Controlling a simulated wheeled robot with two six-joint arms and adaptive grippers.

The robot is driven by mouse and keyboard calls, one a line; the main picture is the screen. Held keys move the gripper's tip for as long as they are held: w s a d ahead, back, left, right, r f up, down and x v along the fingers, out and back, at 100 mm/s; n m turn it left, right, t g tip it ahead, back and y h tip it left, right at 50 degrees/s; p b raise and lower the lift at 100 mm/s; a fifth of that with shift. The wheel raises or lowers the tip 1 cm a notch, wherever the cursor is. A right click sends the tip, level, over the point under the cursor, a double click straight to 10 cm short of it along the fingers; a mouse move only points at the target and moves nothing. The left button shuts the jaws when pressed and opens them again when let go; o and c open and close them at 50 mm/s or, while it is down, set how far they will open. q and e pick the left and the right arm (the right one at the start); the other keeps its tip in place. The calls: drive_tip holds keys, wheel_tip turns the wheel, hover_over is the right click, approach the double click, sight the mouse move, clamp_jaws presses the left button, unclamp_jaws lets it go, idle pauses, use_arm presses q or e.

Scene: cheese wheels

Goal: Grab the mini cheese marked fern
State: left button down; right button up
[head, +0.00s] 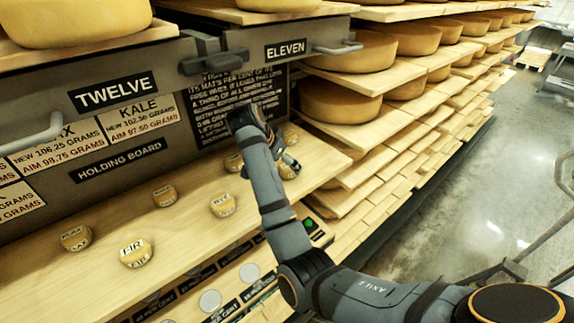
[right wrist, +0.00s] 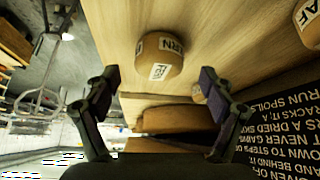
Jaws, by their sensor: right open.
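The mini cheese marked fern (right wrist: 158,57) is a small tan round with white labels; the visible letters "RN" and "FE" fit fern. In the right wrist view it sits on the pale wooden board, between and just beyond the fingertips of my right gripper (right wrist: 159,80), which is open and empty. In the head view my right gripper (head: 283,150) is over the right end of the board, close to a small cheese (head: 289,170) that it partly hides; its label cannot be read there. My left gripper is not in view.
Other mini cheeses stand on the holding board (head: 110,215), including one marked FIR (head: 135,252) and one at the left (head: 76,238). A grey panel with a TWELVE sign (head: 113,92) rises behind. Shelves of large cheese wheels (head: 340,101) stand at the right, beside open floor.

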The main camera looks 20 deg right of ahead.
drive_tip(key=shift+x, duration=1.25)
drive_tip(key=c, duration=1.3)
drive_tip(key=shift+r, duration=0.1)
